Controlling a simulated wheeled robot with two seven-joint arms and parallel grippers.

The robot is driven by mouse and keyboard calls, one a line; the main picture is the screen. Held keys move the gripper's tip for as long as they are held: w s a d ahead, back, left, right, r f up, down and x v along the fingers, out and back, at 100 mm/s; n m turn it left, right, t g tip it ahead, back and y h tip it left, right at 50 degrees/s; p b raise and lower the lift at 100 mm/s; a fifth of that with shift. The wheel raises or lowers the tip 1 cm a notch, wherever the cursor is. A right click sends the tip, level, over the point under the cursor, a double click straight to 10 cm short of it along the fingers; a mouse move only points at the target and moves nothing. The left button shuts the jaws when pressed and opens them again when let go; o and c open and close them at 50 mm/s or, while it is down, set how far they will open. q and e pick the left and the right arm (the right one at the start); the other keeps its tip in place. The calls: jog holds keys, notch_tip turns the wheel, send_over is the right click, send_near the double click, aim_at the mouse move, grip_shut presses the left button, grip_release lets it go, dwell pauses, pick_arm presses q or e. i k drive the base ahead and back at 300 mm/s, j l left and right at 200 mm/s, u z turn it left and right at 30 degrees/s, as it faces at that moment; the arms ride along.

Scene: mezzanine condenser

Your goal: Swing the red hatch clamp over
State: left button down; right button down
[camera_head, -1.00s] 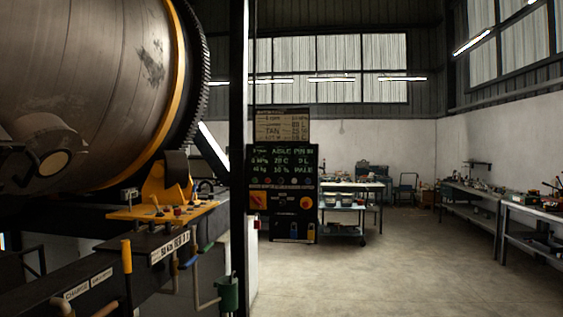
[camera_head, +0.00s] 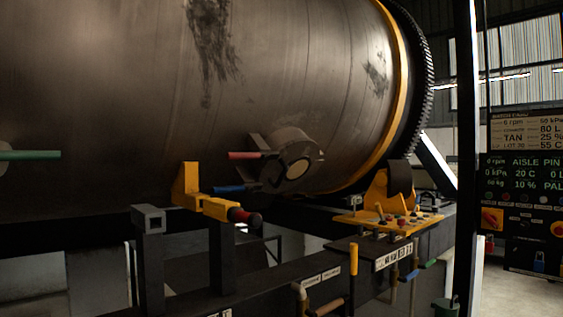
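A red hatch clamp handle (camera_head: 247,155) sticks out to the left from the upper side of the round hatch (camera_head: 293,163) on the drum (camera_head: 300,70). A blue handle (camera_head: 234,188) sticks out to the left lower on the same hatch. A green handle (camera_head: 35,155) shows at the left edge of the view. Neither of my grippers is in view.
A yellow bracket (camera_head: 187,187) with a red-knobbed lever (camera_head: 240,215) stands on the dark frame below the hatch. A yellow control ledge (camera_head: 385,222) with small knobs and pipework lies to the right. A dark post (camera_head: 467,150) and sign board (camera_head: 525,190) stand farther right.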

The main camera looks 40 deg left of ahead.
aim_at(266, 156)
jog(key=u, duration=1.35)
